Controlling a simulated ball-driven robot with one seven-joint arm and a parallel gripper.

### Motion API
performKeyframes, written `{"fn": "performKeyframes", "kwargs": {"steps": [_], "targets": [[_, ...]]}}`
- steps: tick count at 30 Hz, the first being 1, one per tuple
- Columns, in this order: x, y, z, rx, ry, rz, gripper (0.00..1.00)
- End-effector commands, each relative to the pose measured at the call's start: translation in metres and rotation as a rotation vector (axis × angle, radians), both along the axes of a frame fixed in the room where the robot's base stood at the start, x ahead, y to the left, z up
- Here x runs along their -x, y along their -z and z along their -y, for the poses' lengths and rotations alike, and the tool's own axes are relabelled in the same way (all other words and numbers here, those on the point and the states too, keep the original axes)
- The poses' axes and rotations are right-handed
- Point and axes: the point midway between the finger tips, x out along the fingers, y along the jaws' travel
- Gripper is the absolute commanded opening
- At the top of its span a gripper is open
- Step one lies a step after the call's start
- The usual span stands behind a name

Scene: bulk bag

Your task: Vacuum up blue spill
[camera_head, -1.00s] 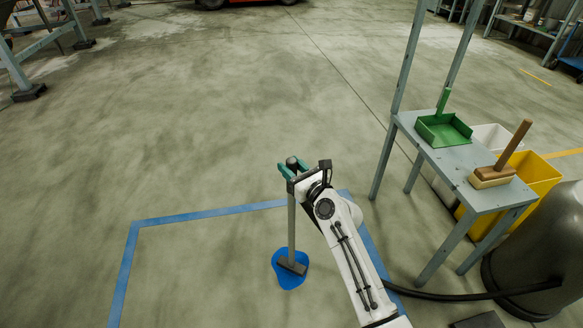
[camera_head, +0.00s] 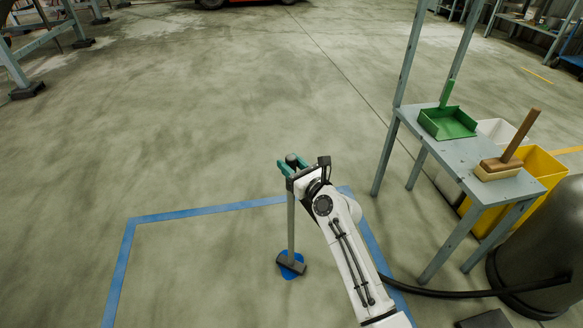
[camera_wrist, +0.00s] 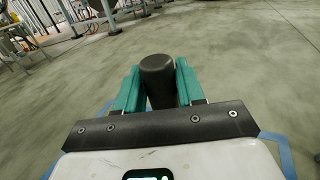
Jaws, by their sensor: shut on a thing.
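My gripper (camera_head: 290,163) has green fingers and is shut on the dark top end of the vacuum wand (camera_head: 291,220). The wrist view also shows the dark wand end (camera_wrist: 158,80) between the green fingers. The wand stands nearly upright, and its dark floor nozzle (camera_head: 291,264) is down on the blue spill (camera_head: 290,274). Only small patches of blue show around the nozzle; the part beneath it is hidden. The grey vacuum body (camera_head: 545,250) stands at the right edge, with a black hose (camera_head: 450,294) running left along the floor behind my arm.
Blue tape (camera_head: 200,214) marks the floor around the spill. A grey table (camera_head: 462,160) on the right holds a green dustpan (camera_head: 447,122) and a wooden-handled brush (camera_head: 500,167). A yellow bin (camera_head: 545,165) and a white bin (camera_head: 497,130) stand behind it. Floor to the left is clear.

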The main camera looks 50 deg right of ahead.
Motion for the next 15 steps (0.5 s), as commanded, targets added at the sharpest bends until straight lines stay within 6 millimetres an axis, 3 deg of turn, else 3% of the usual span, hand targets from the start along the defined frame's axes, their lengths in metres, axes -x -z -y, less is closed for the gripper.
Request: {"fn": "performKeyframes", "kwargs": {"steps": [15], "targets": [[-0.022,-0.001,0.015,0.001,0.001,0.003,0.08]]}}
